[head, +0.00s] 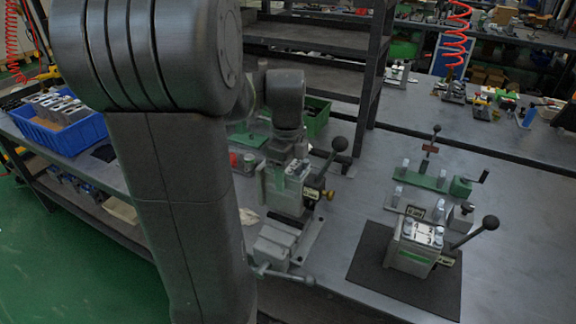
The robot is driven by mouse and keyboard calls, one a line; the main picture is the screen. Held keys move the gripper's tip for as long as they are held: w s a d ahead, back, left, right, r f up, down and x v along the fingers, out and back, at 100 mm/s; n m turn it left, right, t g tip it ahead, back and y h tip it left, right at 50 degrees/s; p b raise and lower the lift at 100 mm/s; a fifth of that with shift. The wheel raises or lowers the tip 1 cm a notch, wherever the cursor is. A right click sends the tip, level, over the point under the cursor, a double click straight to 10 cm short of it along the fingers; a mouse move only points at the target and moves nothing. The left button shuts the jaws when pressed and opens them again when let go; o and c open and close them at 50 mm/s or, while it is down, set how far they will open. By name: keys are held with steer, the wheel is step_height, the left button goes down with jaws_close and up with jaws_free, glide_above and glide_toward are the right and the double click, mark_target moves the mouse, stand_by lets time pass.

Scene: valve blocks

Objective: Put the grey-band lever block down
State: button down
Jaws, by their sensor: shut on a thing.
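My gripper (296,156) points down in the middle of the head view, partly hidden by my own arm. It is shut on a lever block (290,184), a grey-green block with a pale top and a black-knobbed lever reaching up to the right. The block is upright, just above or on a grey vise-like fixture (277,244); I cannot tell whether they touch. The colour of its band is too small to tell. A second lever block (415,246), with a pale marked top and a black-knobbed lever, stands on a dark mat (364,267) to the right.
A green fixture (425,178) with upright pins and a handle stands behind the mat. A blue bin (62,130) of grey blocks sits at the left, and a green bin (316,116) behind my gripper. A dark shelf post (374,85) rises behind.

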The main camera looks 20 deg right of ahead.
steer(key=shift+f, duration=1.85)
steer(key=shift+f, duration=0.2)
steer(key=c, duration=0.5)
jaws_free()
steer(key=shift+r, duration=0.1)
step_height(320, 180, up, 12)
steer(key=shift+r, duration=0.1)
